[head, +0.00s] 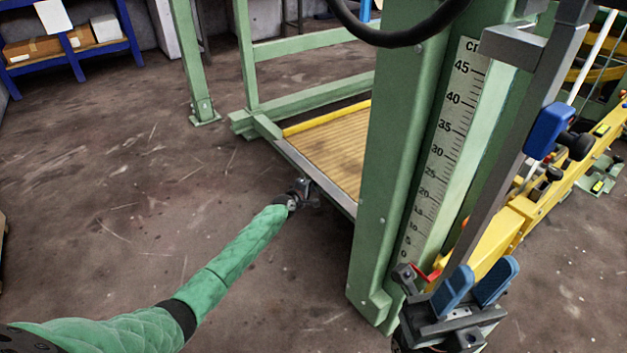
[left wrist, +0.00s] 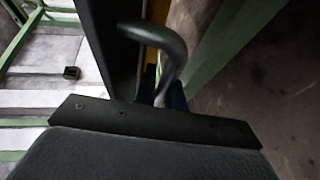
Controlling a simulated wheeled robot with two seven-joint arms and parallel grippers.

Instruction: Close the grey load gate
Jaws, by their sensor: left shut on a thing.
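A grey bar (head: 318,178) runs along the near edge of the wooden-floored platform (head: 335,140); it appears to be the load gate, though its pivot and latch cannot be made out. My left gripper (head: 305,194) is at this bar, its fingers tiny in the head view. In the left wrist view a curved grey handle (left wrist: 172,48) runs down to the blue fingertips (left wrist: 165,97), and the gripper is shut on it. My right gripper (head: 473,287) is open, its two blue fingers apart and empty, in front of the scale post.
A green post (head: 395,150) with a centimetre scale (head: 447,140) stands right of the platform. A grey upright bar (head: 500,150) and a yellow beam (head: 515,225) are close to my right gripper. A blue shelf (head: 70,40) stands far left. The floor at left is clear.

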